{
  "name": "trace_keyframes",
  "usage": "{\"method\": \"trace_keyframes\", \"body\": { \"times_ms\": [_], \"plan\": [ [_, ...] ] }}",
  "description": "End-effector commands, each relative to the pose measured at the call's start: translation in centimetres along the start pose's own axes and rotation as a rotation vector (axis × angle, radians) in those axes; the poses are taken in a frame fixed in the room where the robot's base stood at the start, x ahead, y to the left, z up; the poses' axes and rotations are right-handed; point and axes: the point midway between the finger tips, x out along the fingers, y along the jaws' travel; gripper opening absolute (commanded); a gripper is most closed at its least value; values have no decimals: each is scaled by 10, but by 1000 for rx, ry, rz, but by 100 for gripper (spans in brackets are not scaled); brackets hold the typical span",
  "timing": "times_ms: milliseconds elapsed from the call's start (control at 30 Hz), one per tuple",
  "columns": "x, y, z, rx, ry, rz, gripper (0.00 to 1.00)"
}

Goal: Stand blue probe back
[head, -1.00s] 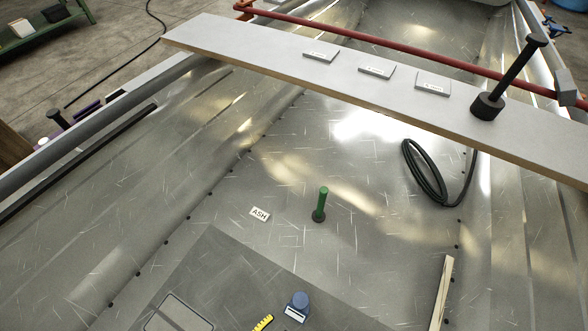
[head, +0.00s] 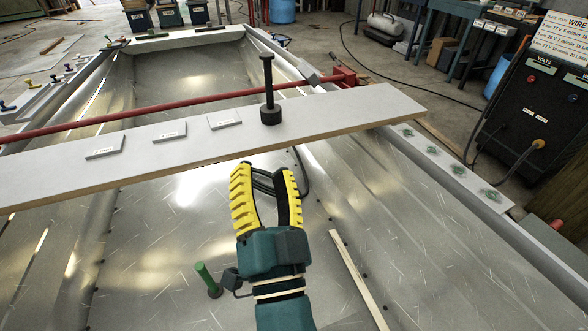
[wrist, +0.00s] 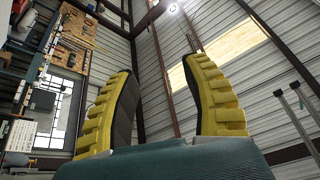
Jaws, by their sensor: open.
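I cannot make out a blue probe for certain in either current view. A green probe (head: 207,279) stands upright on the hull floor, just left of my wrist. A black probe (head: 267,90) stands upright in a dark round base on the grey plank. My gripper (head: 266,184) is raised over the hull, in front of the plank, with its yellow-padded fingers apart and nothing between them. In the wrist view the open fingers (wrist: 163,100) point up towards the shed wall and roof.
The grey plank (head: 350,116) crosses the hull and carries three small label blocks (head: 169,132). A red bar (head: 180,105) runs behind it. A black cable loop (head: 262,181) lies partly behind my gripper. A wooden strip (head: 358,280) lies at right. A meter cabinet (head: 530,125) stands outside the hull.

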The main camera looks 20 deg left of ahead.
Motion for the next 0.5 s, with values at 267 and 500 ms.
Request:
{"method": "trace_keyframes", "body": {
  "times_ms": [267,500],
  "plan": [
    [-95,49,-179,-713,140,424,48],
    [-104,52,-188,-759,137,462,48]
  ]
}}
